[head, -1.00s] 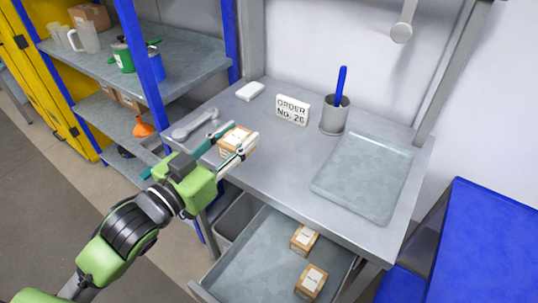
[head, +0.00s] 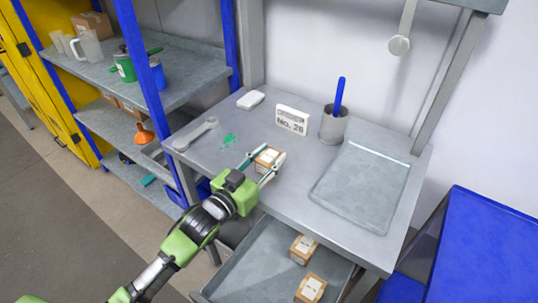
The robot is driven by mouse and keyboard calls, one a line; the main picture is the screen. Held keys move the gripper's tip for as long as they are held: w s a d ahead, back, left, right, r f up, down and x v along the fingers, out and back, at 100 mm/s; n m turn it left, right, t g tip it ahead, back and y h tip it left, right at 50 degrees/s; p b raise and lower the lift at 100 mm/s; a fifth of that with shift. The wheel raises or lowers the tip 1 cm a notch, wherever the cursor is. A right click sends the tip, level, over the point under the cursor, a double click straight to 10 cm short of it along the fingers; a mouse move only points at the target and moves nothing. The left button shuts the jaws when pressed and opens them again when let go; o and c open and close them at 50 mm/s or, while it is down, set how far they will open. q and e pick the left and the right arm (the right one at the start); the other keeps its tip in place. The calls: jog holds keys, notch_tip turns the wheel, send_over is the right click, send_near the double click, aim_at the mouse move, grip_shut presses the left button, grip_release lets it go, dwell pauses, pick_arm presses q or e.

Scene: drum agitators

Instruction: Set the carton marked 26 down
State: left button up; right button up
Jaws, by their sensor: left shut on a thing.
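A small brown carton (head: 267,156) with a white label is between the fingers of my left gripper (head: 264,163), over the grey workbench (head: 235,165). The gripper is shut on it. The label is too small to read, and I cannot tell whether the carton touches the bench top. A white sign (head: 292,119) with "No. 26" stands upright behind it. Its upper line is hard to read. My right gripper is not in view.
A shallow grey tray (head: 345,206) lies on the bench's right side. A grey cup (head: 333,128) with a blue tool, a spanner (head: 196,133) and a white block (head: 250,99) stand on the bench. Below, an open drawer (head: 262,270) holds two cartons (head: 303,248). A green patch (head: 228,139) marks the bench.

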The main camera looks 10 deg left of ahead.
pick_arm(q)
jog(key=shift+s, duration=0.1)
jog(key=shift+f, duration=0.1)
jog(key=shift+f, duration=0.15)
jog(key=o, duration=1.1)
